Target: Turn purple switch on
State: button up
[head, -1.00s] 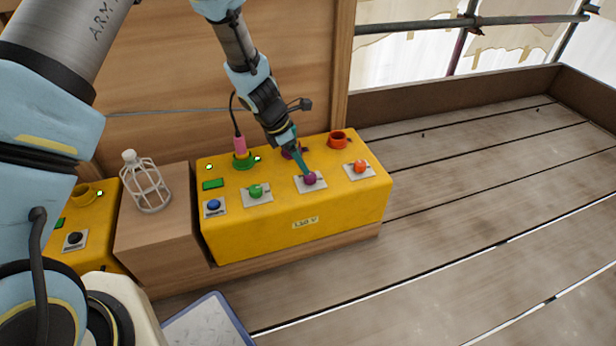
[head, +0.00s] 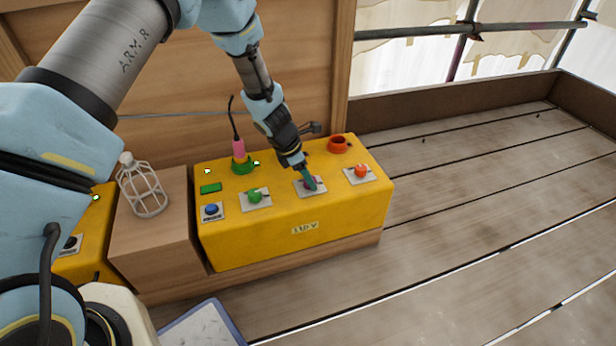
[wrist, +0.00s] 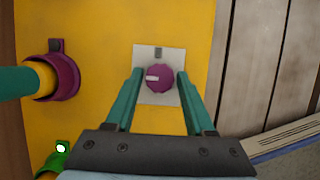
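The purple switch (wrist: 159,78) is a round knob with a pale mark, on a light plate (wrist: 146,57) on the yellow box (head: 250,245). In the head view my fingers mostly cover it. My gripper (wrist: 160,72) is open, with one teal finger on each side of the knob. Narrow gaps show between fingers and knob in the wrist view; I cannot tell whether either touches. In the head view my gripper (head: 312,184) points down at the purple switch's plate. A purple socket (wrist: 68,78) beside the switch holds a teal and yellow plug (wrist: 20,82).
A green knob (head: 255,196) and blue button (head: 211,210) lie left of my gripper, an orange knob (head: 361,171) right. A red-orange socket (head: 337,145) is behind. A pink plug (head: 239,148) stands in a green socket (head: 243,167). A caged lamp (head: 143,188) stands left.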

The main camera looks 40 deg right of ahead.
grip_shut()
jog(key=shift+r+p, duration=0.1)
jog(key=shift+p, duration=0.25)
jog(key=m+g+p, duration=0.1)
jog(key=m+p, duration=0.1)
jog(key=p, duration=0.1)
jog(key=shift+w+r+m, duration=0.1)
jog(key=shift+m, duration=0.3)
jog(key=m+y+p, duration=0.1)
jog(key=m, duration=0.1)
jog(key=m+g+p, duration=0.1)
jog(key=m, duration=0.1)
jog(key=shift+w+d+m+y, duration=0.1)
jog(key=shift+d+m+y, duration=0.05)
jog(key=shift+m+y, duration=0.2)
jog(key=m, duration=0.1)
jog(key=m+y, duration=0.1)
jog(key=m, duration=0.1)
jog(key=m+y, duration=0.1)
jog(key=m, duration=0.1)
jog(key=shift+d+f+g+b, duration=0.15)
jog(key=shift+f+g+b, duration=0.15)
jog(key=shift+g+b, duration=0.1)
jog(key=m+y+b, duration=0.1)
jog(key=m+y, duration=0.1)
jog(key=m, duration=0.3)
jog(key=shift+d, duration=0.1)
jog(key=shift+r+m, duration=0.1)
jog(key=shift+m, duration=0.25)
